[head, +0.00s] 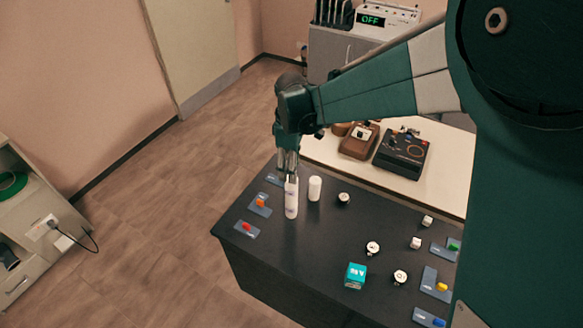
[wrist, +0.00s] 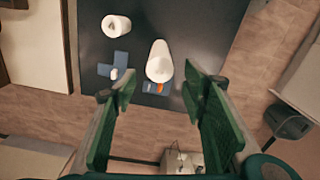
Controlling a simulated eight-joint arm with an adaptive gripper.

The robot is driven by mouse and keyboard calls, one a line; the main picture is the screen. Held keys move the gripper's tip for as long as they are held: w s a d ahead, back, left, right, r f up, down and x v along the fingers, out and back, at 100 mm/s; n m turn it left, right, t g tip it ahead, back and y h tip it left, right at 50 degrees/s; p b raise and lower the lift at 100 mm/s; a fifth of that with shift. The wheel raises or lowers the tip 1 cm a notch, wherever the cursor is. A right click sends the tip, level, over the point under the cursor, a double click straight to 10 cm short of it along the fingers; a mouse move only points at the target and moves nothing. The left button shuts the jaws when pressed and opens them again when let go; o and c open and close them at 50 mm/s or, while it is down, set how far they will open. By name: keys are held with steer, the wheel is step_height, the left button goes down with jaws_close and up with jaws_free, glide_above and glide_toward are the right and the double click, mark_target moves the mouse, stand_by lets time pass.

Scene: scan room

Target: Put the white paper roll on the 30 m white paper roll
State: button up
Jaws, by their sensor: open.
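A tall white paper column (head: 291,200) stands upright near the left end of the dark table, with small marks at two heights. I cannot tell whether it is one roll or two stacked. A shorter white paper roll (head: 315,188) stands upright just to its right. In the wrist view the tall column (wrist: 159,62) shows just beyond the fingertips, and the shorter roll (wrist: 117,26) is farther off, up and left. No length label is readable. My gripper (head: 288,168) is at the column's top in the head view. In the wrist view my gripper (wrist: 163,88) is open, with nothing between its fingers.
The dark table (head: 300,255) also holds blue cards with coloured pieces, several small white items and a teal box (head: 355,276). A white bench (head: 335,151) behind carries a brown device (head: 359,141) and a black device (head: 402,154). The table's middle is fairly clear.

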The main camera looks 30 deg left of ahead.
stand_by(0.6)
steer(key=d+r+m+t, duration=0.1)
steer(key=d+r+m, duration=0.3)
steer(key=d, duration=0.6)
steer(key=w+d+r+m+t+y, duration=0.1)
steer(key=d+r+m, duration=0.1)
steer(key=d+r, duration=0.6)
steer(key=d+r+m+t, duration=0.1)
steer(key=d+r+m, duration=0.25)
steer(key=d, duration=0.85)
steer(key=s+d+m+t, duration=0.1)
steer(key=s+d+m, duration=0.2)
steer(key=s+d, duration=0.2)
steer(key=s+d+r+m+t, duration=0.1)
steer(key=s+d+m, duration=0.3)
steer(key=d, duration=0.8)
steer(key=s+d+m+t+h, duration=0.1)
steer(key=s+d+m+t, duration=0.1)
steer(key=s+d, duration=0.4)
steer(key=d+m, duration=0.1)
steer(key=d, duration=0.2)
steer(key=shift+r+m, duration=0.15)
steer(key=shift+m, duration=0.2)
stand_by(1.5)
